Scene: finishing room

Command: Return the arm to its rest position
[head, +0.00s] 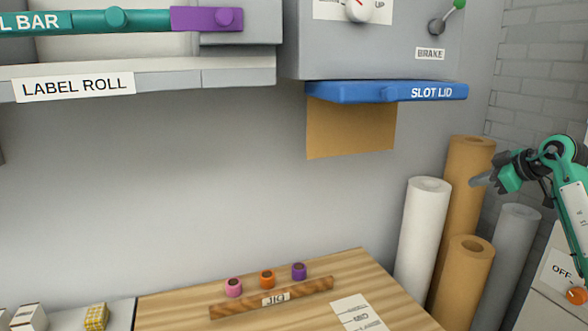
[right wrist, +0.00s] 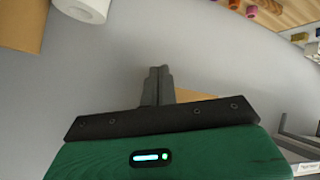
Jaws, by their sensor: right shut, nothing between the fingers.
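My right arm (head: 570,190) is green and grey and comes in at the right edge of the head view. My left gripper is in neither view.
Paper rolls, white (head: 422,235) and brown (head: 470,160), stand near the right gripper. A blue slot lid (head: 350,92) with brown paper hanging below is on the wall machine. A wooden table (head: 200,285) holds a jig (head: 310,291) and three coloured spools (head: 267,279).

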